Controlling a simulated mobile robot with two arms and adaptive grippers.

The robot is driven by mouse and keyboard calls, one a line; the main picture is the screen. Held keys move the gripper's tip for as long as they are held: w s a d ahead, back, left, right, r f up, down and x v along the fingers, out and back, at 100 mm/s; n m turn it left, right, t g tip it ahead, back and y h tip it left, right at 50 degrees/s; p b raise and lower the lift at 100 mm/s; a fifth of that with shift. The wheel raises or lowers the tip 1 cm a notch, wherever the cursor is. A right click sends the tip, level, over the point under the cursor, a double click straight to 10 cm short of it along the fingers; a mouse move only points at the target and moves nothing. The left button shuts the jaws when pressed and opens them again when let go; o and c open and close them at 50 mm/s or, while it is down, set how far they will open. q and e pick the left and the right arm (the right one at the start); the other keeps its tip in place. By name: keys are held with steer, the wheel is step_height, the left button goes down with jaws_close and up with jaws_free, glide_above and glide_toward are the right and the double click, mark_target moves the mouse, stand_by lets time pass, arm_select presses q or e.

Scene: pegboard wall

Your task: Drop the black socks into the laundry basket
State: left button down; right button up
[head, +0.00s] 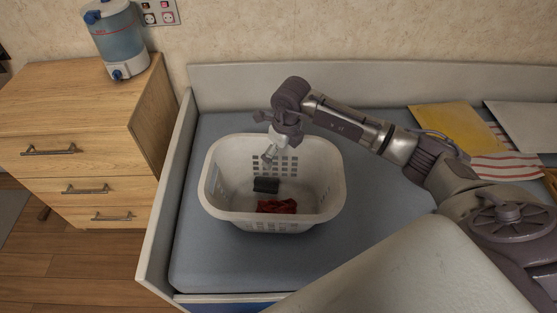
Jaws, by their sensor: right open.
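The white laundry basket (331,200) stands on the blue-grey bed and is open at the top. A small dark bundle, which looks like the black socks (265,185), is inside the basket near its middle, just behind a red cloth (277,206). I cannot tell whether the bundle rests on the basket floor. My right gripper (268,156) is over the basket, pointing down, open and apart from the socks. Its far finger is hard to make out. My left gripper is not in view.
A wooden drawer cabinet (80,131) with a water dispenser (118,40) on it stands at the left. A yellow folder (452,128) and a striped cloth (505,166) lie on the bed at the right. The bed's raised edge (165,210) runs along the left.

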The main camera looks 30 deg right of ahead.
step_height(320, 180, up, 7)
steer(key=s, duration=0.1)
steer(key=shift+d+r, duration=0.15)
steer(key=shift+d, duration=0.05)
stand_by(0.4)
